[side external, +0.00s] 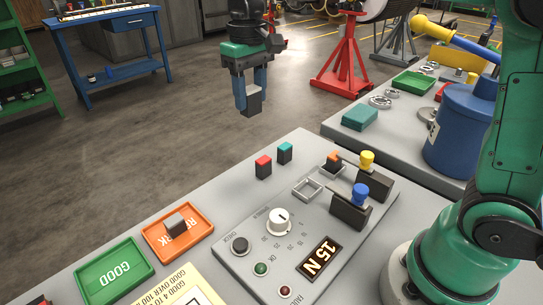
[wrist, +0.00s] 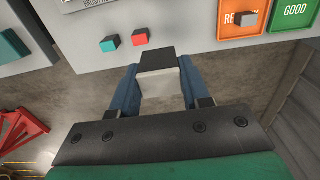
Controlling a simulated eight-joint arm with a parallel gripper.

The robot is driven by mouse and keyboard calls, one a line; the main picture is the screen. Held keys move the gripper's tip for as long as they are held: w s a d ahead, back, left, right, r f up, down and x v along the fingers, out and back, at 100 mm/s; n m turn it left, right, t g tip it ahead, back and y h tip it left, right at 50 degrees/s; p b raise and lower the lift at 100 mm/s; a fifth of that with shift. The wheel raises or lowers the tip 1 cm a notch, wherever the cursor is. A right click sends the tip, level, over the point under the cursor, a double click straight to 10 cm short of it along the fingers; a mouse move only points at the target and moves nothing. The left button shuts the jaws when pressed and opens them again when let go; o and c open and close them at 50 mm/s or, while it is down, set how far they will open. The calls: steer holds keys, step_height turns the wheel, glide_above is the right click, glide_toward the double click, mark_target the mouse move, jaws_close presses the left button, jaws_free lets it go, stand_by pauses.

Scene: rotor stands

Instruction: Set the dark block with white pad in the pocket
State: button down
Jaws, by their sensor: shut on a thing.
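My gripper (side external: 252,98) is shut on a dark block with a pale grey-white face (side external: 255,104), held in the air beyond the bench's far edge. In the wrist view the block (wrist: 158,68) sits between the blue fingers of my gripper (wrist: 158,88), showing one dark and one pale face. An empty-looking square pocket frame (side external: 300,195) lies on the grey panel (side external: 330,215), right of and below my gripper in the side view. A second holder beside the yellow-topped clamp contains an orange-topped block (side external: 334,157).
A red-topped block (side external: 263,167) and a teal-topped block (side external: 285,152) stand between my gripper and the panel. Clamps with yellow (side external: 367,160) and blue (side external: 360,194) tops rise beside the pocket. The orange tray (side external: 157,237) holds a pale-topped block; the green tray (side external: 112,270) looks empty.

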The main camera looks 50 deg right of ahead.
steer(key=shift+s+d+f, duration=0.9)
steer(key=shift+s+f, duration=0.65)
steer(key=shift+f, duration=0.4)
steer(key=shift+s+d+f, duration=0.95)
steer(key=shift+s+f, duration=0.65)
steer(key=shift+f, duration=0.3)
steer(key=shift+s+d+f, duration=0.9)
steer(key=shift+s+f, duration=0.65)
steer(key=shift+f, duration=0.4)
steer(key=shift+f, duration=0.4)
steer(key=shift+f, duration=0.6)
steer(key=shift+f, duration=1.4)
jaws_free()
